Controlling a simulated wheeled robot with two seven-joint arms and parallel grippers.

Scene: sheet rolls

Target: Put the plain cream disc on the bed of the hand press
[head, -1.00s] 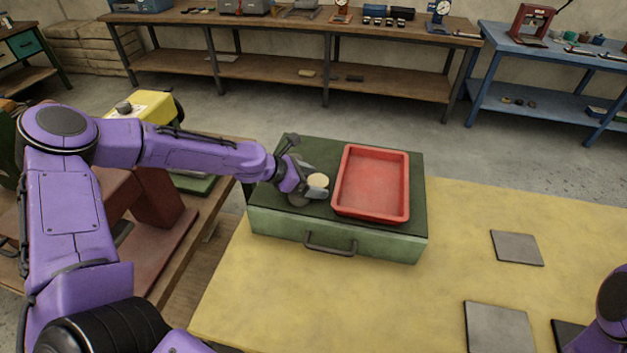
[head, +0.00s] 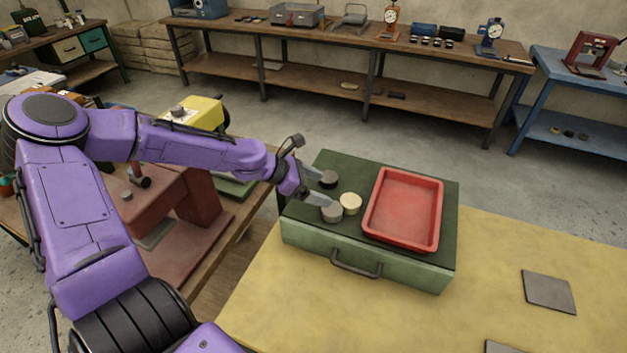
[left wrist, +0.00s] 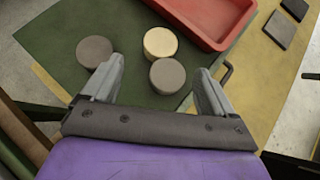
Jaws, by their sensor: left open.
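The plain cream disc (head: 350,203) lies flat on the dark green top of a green case (head: 300,228); it also shows in the left wrist view (left wrist: 160,43). One grey disc (head: 332,212) sits close beside it, and another grey disc (head: 328,179) lies further back. My left gripper (head: 322,187) is open and empty, just left of the cream disc. In the left wrist view, the cream disc is beyond the fingertips and the nearer grey disc lies between them. A red-brown machine (head: 186,200) with a flat base stands at left, partly behind my arm. My right gripper is not in view.
A red tray (head: 440,215) sits on the case, right of the discs. The case stands on a yellow table (head: 490,270) with flat grey plates (head: 549,291). A small dark red press (head: 592,52) stands on the far blue bench. The yellow tabletop in front is mostly clear.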

